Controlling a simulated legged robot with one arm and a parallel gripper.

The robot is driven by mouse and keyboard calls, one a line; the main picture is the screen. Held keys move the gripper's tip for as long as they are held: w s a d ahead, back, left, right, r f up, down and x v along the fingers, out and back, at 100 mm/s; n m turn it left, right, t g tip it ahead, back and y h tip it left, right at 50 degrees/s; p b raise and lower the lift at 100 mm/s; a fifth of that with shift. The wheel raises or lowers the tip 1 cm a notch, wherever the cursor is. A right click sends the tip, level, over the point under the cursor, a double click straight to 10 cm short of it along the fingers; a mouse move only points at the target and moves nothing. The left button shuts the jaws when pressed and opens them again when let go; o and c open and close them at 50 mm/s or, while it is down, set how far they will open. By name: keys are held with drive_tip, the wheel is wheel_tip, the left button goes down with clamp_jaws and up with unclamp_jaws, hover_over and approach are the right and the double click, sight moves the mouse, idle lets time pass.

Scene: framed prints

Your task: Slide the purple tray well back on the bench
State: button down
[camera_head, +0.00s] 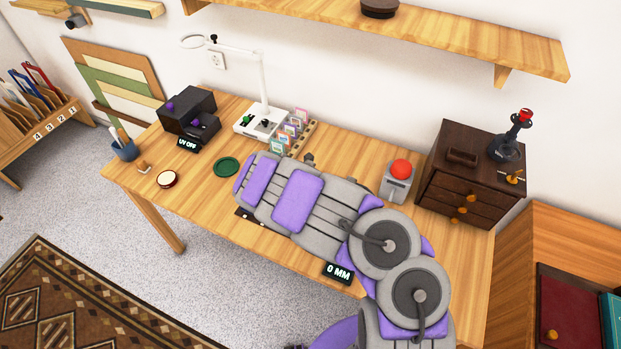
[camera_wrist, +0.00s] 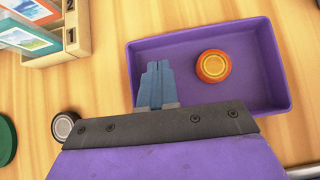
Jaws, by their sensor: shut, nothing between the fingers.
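The purple tray (camera_wrist: 268,62) lies on the wooden bench in the wrist view, right of centre, with an orange round object (camera_wrist: 213,66) inside it. My gripper (camera_wrist: 157,67) shows its two blue-grey fingers together, with nothing between them. The fingers overlap the left part of the tray in the picture; I cannot tell whether they touch it. My gripper's body hides the tray's near left part. In the head view my arm stretches over the bench and hides the tray.
A wooden rack of small cards (camera_head: 290,132) and a white lamp base (camera_head: 262,122) stand behind my arm. A grey box with a red button (camera_head: 398,180) and a dark drawer cabinet (camera_head: 468,172) are to the right. A "0 MM" display (camera_head: 338,273) sits at the front edge.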

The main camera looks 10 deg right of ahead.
drive_tip(key=shift+w+d, duration=0.6)
drive_tip(key=shift+w, duration=0.1)
drive_tip(key=shift+w+d, duration=0.15)
drive_tip(key=shift+d, duration=0.4)
drive_tip(key=shift+w+a, duration=0.1)
drive_tip(key=shift+a, duration=0.05)
